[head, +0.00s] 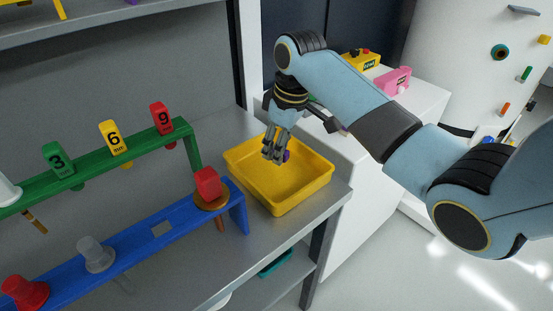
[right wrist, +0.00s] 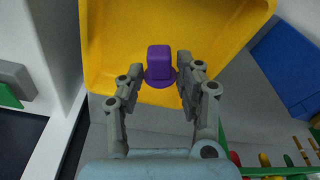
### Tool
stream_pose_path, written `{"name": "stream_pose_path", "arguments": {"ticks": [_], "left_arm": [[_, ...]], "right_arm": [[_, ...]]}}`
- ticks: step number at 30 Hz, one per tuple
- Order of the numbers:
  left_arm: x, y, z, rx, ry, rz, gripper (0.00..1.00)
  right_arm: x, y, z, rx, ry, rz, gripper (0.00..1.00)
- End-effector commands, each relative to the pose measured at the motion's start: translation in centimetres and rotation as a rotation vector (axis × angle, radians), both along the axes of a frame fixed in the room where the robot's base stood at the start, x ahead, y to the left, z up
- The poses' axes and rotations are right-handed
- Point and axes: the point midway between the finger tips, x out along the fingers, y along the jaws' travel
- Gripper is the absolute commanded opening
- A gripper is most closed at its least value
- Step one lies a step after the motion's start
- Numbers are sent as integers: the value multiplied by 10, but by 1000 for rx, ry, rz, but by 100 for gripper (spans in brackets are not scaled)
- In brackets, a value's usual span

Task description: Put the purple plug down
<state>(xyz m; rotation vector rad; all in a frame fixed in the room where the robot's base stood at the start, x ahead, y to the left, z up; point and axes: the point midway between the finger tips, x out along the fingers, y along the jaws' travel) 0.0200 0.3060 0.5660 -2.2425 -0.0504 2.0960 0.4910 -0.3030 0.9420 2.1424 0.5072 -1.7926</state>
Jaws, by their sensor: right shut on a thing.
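The purple plug (head: 287,156) shows as a small purple patch at the fingertips of my right gripper (head: 276,154) in the head view. In the right wrist view the plug (right wrist: 160,62) has a squarish top and a round flange, and sits between the two fingers of my right gripper (right wrist: 157,82). The gripper is shut on it. Both are over the yellow tray (head: 280,188), which also fills the top of the right wrist view (right wrist: 220,28). I cannot tell whether the plug touches the tray floor. My left gripper is not in view.
A green rack (head: 100,166) with numbered green, yellow and red tags stands left of the tray. A blue rack (head: 130,245) holds red and clear plugs close to the tray's left side. A white cabinet (head: 425,98) bears yellow and pink boxes behind my right arm. The tray looks otherwise empty.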

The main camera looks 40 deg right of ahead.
Motion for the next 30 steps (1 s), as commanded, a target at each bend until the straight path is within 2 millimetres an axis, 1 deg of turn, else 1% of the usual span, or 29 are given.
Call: {"name": "stream_pose_path", "arguments": {"ticks": [1, 3, 5, 7, 9, 12, 18, 23, 24, 28, 29, 30], "left_arm": [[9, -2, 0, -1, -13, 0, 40], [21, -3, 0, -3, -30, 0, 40], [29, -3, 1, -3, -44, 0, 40], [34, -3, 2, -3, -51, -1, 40], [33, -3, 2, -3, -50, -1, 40], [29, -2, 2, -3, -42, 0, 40], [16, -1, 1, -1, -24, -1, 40], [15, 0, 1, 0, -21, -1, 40], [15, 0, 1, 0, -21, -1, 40], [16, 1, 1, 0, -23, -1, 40], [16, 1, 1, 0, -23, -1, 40], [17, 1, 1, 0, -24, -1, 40]], "right_arm": [[4, 0, -3, 1, 2, 0, 20], [7, 0, -6, 1, 0, 1, 20], [7, 0, -12, 1, 4, 1, 20], [7, 0, -24, 1, 5, 1, 20], [7, 0, -34, 0, 4, 0, 20], [7, 0, -43, 0, 2, 1, 20], [7, 0, -45, -1, -1, 2, 20], [7, 0, -47, -1, 1, 1, 20], [7, 0, -47, 0, 0, 1, 39], [7, 0, -47, 0, 0, 1, 56], [7, 0, -47, 0, 0, 1, 59], [7, 0, -47, 0, 0, 1, 59]]}}
